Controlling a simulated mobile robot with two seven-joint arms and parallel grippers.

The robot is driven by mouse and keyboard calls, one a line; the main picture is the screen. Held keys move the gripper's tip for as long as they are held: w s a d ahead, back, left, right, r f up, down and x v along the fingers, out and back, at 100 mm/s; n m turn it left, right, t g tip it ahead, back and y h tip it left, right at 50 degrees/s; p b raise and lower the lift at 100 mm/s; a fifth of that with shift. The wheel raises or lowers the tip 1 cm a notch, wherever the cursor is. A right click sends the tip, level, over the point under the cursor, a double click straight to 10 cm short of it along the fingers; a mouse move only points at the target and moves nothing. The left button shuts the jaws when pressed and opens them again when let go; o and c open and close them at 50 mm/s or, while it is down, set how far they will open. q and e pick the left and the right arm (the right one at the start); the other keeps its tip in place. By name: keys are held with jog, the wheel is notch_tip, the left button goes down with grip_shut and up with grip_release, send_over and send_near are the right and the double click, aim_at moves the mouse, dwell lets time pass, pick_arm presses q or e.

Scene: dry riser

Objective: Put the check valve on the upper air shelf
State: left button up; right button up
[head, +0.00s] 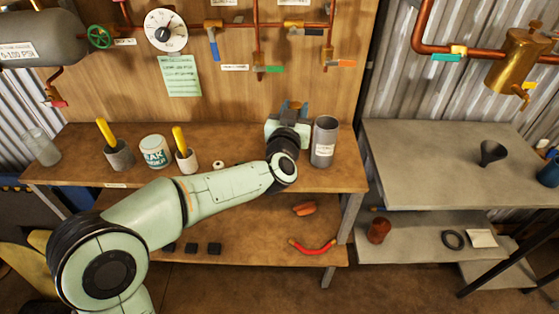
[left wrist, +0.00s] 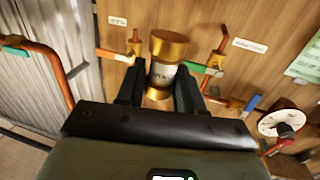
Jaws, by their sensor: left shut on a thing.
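My left gripper (head: 291,108) is above the back right part of the upper wooden shelf (head: 230,176), in front of the board. In the left wrist view its two dark fingers are shut on a brass cylinder with a white label (left wrist: 164,75), which I take for the check valve. The label's text is too blurred to read. In the head view my arm and gripper hide the cylinder. My right gripper is not in view.
A grey labelled canister (head: 324,143) stands close right of my left gripper. A white tub (head: 155,151) and yellow-handled brushes in cups are left. Below is a lower wooden shelf (head: 240,235). A grey bench (head: 430,165) holds a black funnel (head: 492,153). Copper pipes cross the board.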

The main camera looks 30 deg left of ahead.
pick_arm(q)
notch_tip(320, 180, down, 11)
jog(key=b, duration=0.3)
notch_tip(320, 180, down, 5)
jog(key=shift+f+b, duration=0.15)
jog(key=shift+b, duration=1)
jog(key=shift+f, duration=0.45)
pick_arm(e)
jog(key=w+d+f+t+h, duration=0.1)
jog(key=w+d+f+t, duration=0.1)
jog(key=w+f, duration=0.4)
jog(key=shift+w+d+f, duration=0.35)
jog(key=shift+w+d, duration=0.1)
pick_arm(q)
jog(key=shift+f, duration=0.1)
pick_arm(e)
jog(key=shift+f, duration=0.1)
pick_arm(q)
jog(key=shift+f, duration=0.1)
jog(key=o, duration=1.1)
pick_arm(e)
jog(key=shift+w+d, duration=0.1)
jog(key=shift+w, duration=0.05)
